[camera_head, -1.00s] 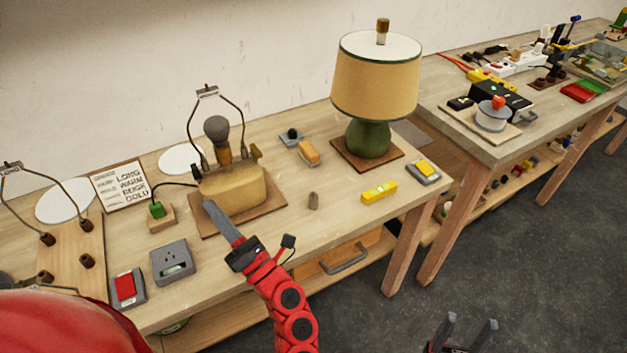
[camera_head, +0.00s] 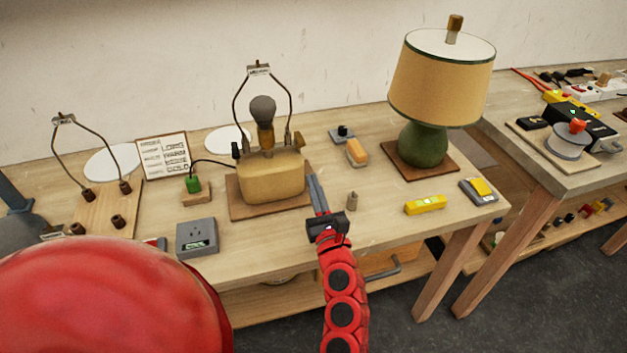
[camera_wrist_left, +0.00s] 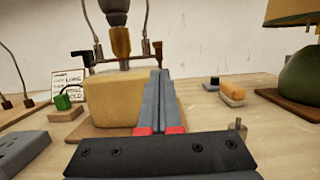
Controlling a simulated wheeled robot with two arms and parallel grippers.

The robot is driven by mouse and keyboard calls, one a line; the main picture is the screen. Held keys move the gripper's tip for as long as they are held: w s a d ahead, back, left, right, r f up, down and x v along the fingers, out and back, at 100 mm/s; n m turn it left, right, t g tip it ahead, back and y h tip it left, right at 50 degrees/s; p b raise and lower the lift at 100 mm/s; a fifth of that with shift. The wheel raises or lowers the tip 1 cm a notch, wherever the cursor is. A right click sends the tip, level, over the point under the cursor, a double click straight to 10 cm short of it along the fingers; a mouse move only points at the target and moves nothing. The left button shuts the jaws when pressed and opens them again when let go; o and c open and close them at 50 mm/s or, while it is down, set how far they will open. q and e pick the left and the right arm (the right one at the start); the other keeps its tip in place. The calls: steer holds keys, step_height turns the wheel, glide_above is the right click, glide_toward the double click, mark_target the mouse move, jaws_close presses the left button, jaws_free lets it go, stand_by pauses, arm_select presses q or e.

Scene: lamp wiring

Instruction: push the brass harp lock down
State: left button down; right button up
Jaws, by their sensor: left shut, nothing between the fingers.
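The lamp base (camera_head: 272,178) is a tan block on a brown board, with a grey bulb (camera_head: 263,108) and a wire harp (camera_head: 236,100) above it. A small brass piece that looks like the harp lock (camera_head: 298,141) sits at the harp's right foot; it also shows in the left wrist view (camera_wrist_left: 157,48). My left gripper (camera_head: 311,178) is shut and empty, at the right front of the block. In the left wrist view its closed fingers (camera_wrist_left: 160,80) point up toward the brass piece, overlapping the block's right edge. Contact cannot be told. My right gripper is out of view.
A green plug (camera_head: 193,184) on a wooden stand and a grey socket box (camera_head: 196,237) are left of the block. A small peg (camera_head: 352,201), a yellow level (camera_head: 425,204) and a shaded lamp (camera_head: 441,85) are to the right.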

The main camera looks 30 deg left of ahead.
mark_target(303, 145)
arm_select(q)
steer(key=p+x, duration=0.1)
steer(key=x, duration=0.6)
steer(key=shift+a+p, duration=0.3)
steer(key=shift+p, duration=0.1)
steer(key=shift+w+r, duration=0.1)
steer(key=shift+r, duration=0.05)
steer(key=shift+r+p, duration=0.5)
steer(key=shift+r, duration=0.75)
steer(key=shift+f, duration=0.1)
